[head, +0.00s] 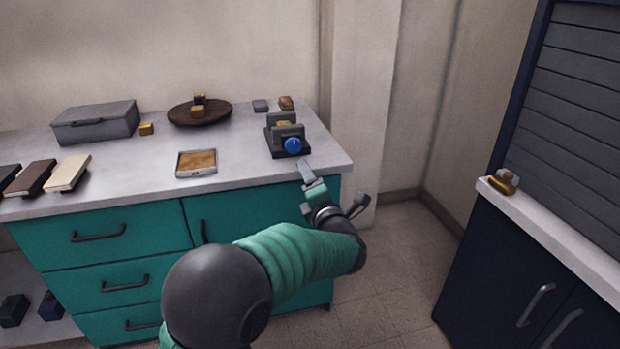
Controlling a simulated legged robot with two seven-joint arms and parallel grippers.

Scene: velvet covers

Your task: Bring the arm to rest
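My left arm comes in from the lower left, bent, with its forearm reaching right in front of the teal cabinet (110,240). My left gripper (334,184) is at the front right corner of the grey countertop (240,150). Its two fingers are spread apart with nothing between them. One finger overlaps the counter edge in the picture; I cannot tell if it touches. A dark grey device with a blue knob (292,145) stands on the counter just beyond that finger. My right gripper is not in view.
On the counter are a grey case (95,123), a round brown board (184,118) with small golden blocks, a framed tan pad (197,162) and several book-like covers (68,172). A dark blue cabinet (500,260) stands at right. Open floor (390,270) lies between the cabinets.

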